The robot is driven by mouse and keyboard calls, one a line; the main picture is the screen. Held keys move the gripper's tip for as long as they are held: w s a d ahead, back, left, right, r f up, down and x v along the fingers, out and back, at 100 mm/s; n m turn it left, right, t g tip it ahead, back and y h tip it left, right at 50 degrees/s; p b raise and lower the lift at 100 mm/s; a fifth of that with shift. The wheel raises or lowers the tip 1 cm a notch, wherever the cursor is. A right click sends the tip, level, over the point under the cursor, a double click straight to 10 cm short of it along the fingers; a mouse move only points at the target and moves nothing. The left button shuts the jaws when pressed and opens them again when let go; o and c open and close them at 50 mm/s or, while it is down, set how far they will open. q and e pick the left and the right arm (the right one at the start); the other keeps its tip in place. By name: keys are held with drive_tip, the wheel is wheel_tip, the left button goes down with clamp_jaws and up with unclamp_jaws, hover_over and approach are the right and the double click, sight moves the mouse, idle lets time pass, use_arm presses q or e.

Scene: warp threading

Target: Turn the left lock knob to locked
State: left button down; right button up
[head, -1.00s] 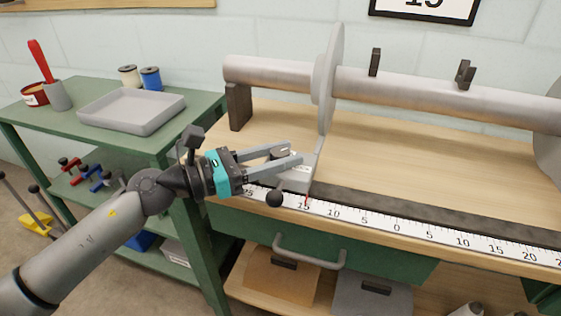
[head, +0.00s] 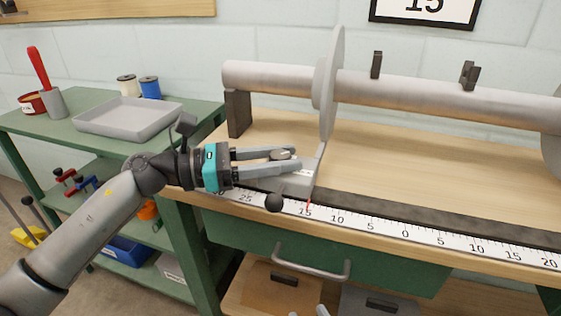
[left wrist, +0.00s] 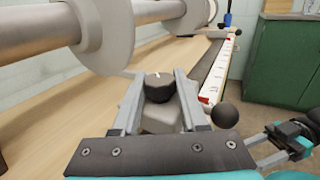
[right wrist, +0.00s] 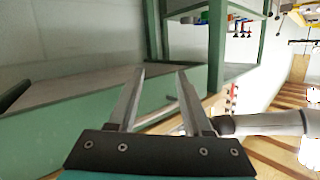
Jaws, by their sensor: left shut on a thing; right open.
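The left lock knob (head: 283,154) sits on a grey block (head: 296,184) at the foot of the left disc. In the left wrist view the knob (left wrist: 158,88) is dark and round with a white mark on top. My left gripper (head: 297,160) reaches in from the left, nearly level, with a finger on each side of the knob, shut on it. In the left wrist view the left fingers (left wrist: 158,98) flank the knob. Lock markings are too small to read.
A black ball handle (head: 274,202) sticks out in front of the block. A white scale (head: 375,225) runs along the bench front, with a red pointer near 15. The large disc (head: 330,85) and grey beam (head: 420,97) stand behind. A green shelf with a tray (head: 130,117) is left.

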use_arm(q)
drive_tip(key=shift+m+g, duration=0.6)
drive_tip(key=shift+g, duration=0.4)
drive_tip(key=shift+m+g+b, duration=0.4)
drive_tip(key=shift+m+g, duration=0.3)
drive_tip(key=shift+g, duration=0.4)
drive_tip(key=shift+m+g, duration=1.4)
drive_tip(key=shift+g, duration=0.7)
drive_tip(key=shift+m+g+y, duration=0.5)
drive_tip(key=shift+m+g, duration=0.3)
drive_tip(key=shift+g, duration=0.4)
use_arm(e)
drive_tip(key=shift+s+a+r+m+t, duration=0.15)
drive_tip(key=shift+s+a+r+t, duration=0.15)
drive_tip(key=shift+t, duration=0.2)
drive_tip(key=shift+s+a+r+m+t, duration=0.1)
drive_tip(key=shift+s+r+m+t, duration=0.05)
drive_tip(key=shift+r+t, duration=0.3)
use_arm(q)
drive_tip(key=shift+s+m+g+y, duration=0.1)
drive_tip(key=shift+m+g+y, duration=0.5)
drive_tip(key=shift+g, duration=0.4)
use_arm(e)
drive_tip(key=shift+f, duration=0.1)
use_arm(q)
drive_tip(key=shift+c, duration=2.2)
unclamp_jaws()
